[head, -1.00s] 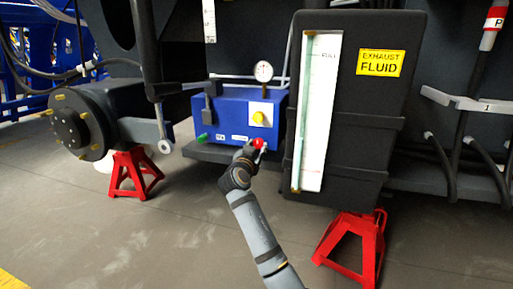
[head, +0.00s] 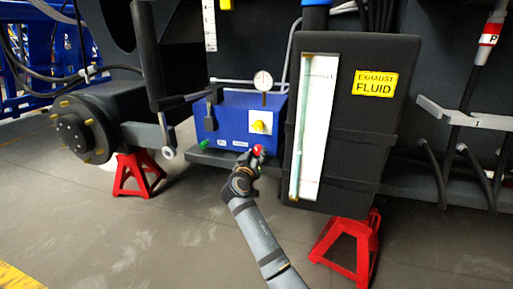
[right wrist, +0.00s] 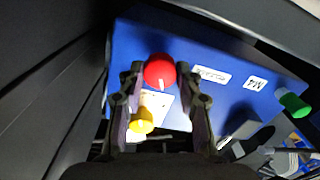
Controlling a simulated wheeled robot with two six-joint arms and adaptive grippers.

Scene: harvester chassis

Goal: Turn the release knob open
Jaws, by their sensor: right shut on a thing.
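The red knob (head: 258,149) sits at the lower right of the blue box (head: 232,107). It has a small white mark. My right gripper (head: 254,158) is at the knob, its arm coming up from below. In the right wrist view the red knob (right wrist: 160,70) lies between my two fingertips, which are shut on it. The knob's white mark points down in that view, toward the yellow knob (right wrist: 141,121). A label beside the red knob is upside down and hard to read. My left gripper is not in view.
A green knob (head: 204,144) is at the box's lower left, with a gauge (head: 263,80) above the box. The black exhaust fluid tank (head: 365,130) stands close to the right of my gripper. Red stands (head: 137,173) rest on the floor. The floor in front is clear.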

